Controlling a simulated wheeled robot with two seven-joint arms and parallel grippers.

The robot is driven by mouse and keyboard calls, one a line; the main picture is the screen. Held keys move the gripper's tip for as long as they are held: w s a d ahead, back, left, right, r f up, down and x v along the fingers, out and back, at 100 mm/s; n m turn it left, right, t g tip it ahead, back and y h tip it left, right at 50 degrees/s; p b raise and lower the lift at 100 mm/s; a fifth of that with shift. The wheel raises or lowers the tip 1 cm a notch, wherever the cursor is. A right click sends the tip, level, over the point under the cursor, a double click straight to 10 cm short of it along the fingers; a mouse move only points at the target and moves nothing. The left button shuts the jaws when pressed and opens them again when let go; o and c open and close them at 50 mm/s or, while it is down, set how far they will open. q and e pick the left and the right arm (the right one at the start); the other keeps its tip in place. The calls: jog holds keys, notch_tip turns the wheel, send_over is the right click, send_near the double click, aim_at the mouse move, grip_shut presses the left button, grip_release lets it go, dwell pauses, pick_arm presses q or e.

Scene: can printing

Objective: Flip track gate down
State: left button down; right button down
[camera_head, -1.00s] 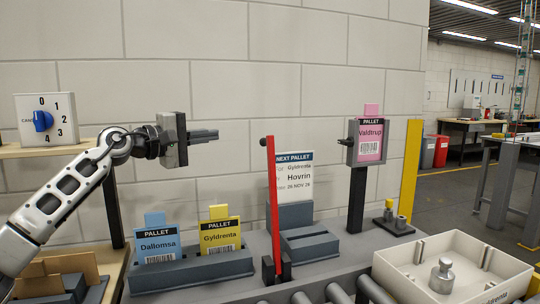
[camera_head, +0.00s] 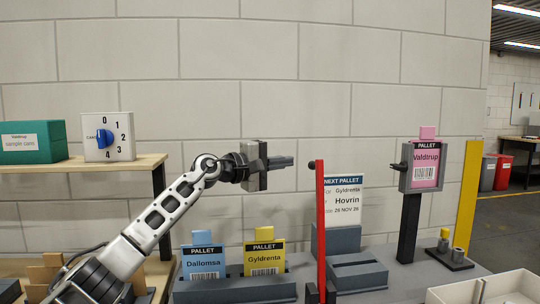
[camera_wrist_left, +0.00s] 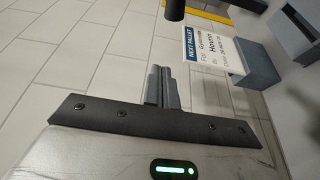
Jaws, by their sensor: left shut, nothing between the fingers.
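The track gate (camera_head: 321,230) is a red bar standing upright, with a dark knob at its top and a dark bracket at its foot. My left gripper (camera_head: 291,161) is shut and empty, pointing right, at about the height of the gate's top and a short gap to its left. In the left wrist view the shut fingers (camera_wrist_left: 163,88) show with nothing between them. A dark rounded end (camera_wrist_left: 175,9) at the top of that view looks like the gate's knob, apart from the fingers. My right gripper is not in view.
A white "Next pallet" sign (camera_head: 343,201) stands behind the gate. Blue (camera_head: 204,262) and yellow (camera_head: 264,259) pallet cards stand in a grey holder below my arm. A pink card (camera_head: 426,166) on a post, a yellow post (camera_head: 467,200) and a beige bin (camera_head: 490,290) are at right.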

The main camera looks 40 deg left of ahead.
pick_arm(q)
jog(key=shift+w+d+p, duration=0.25)
jog(key=shift+d+p, duration=0.35)
jog(key=shift+d, duration=0.5)
jog(key=shift+w+d+p, duration=0.25)
jog(key=shift+d+p, duration=0.35)
jog(key=shift+d, duration=0.45)
jog(key=shift+d, duration=0.1)
